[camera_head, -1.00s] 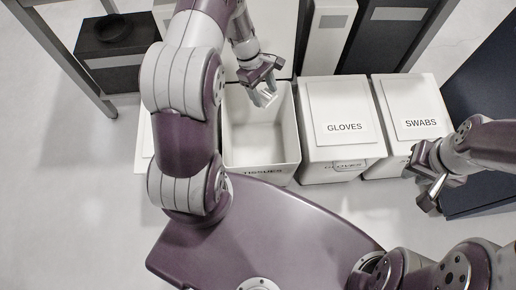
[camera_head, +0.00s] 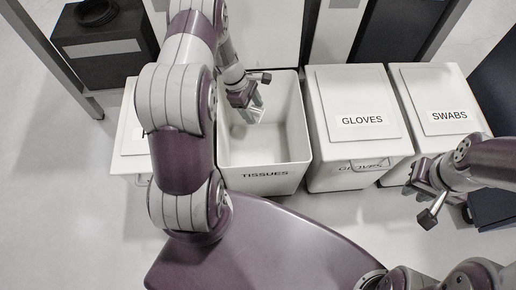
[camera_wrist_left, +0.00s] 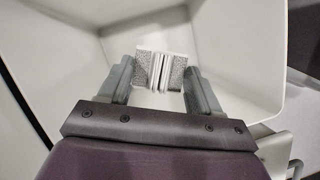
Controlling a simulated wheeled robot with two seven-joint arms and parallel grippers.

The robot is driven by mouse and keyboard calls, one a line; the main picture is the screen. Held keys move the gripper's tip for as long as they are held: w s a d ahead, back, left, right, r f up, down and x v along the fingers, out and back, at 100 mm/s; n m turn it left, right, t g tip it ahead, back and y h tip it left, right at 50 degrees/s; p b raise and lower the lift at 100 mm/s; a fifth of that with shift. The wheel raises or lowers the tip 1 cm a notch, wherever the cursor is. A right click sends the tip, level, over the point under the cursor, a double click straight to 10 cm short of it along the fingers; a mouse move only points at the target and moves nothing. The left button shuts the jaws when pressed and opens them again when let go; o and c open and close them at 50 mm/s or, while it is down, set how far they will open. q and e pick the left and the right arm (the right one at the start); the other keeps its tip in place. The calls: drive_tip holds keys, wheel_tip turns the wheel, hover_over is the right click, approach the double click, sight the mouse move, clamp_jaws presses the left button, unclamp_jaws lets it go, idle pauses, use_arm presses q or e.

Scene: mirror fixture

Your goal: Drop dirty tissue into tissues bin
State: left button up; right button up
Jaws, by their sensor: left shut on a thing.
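The tissues bin (camera_head: 280,184) is a white open box labelled TISSUES in the middle of the head view. My left gripper (camera_head: 252,107) is at the bin's opening, pointing down into it; how deep is hard to tell. It is shut on a small whitish, folded-looking piece, the dirty tissue (camera_head: 257,114). In the left wrist view the tissue (camera_wrist_left: 162,70) sits between the two fingers (camera_wrist_left: 160,84), with the bin's pale inside (camera_wrist_left: 236,60) behind it. My right gripper (camera_head: 430,193) is at the right, its fingers apart and empty, away from the bin.
Closed white bins labelled GLOVES (camera_head: 358,105) and SWABS (camera_head: 440,105) stand to the right. Another white bin (camera_head: 130,150) at the left is partly hidden by my left arm. A black box (camera_head: 105,45) is at the back left. Dark furniture (camera_head: 497,90) is at the right edge.

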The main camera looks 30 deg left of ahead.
use_arm(q)
drive_tip(key=shift+r, duration=0.1)
drive_tip(key=o, duration=1.1)
drive_tip(key=shift+c, duration=0.2)
drive_tip(key=p+v, duration=0.5)
drive_tip(key=v, duration=0.7)
drive_tip(key=shift+a+r, duration=0.15)
drive_tip(key=shift+r, duration=0.2)
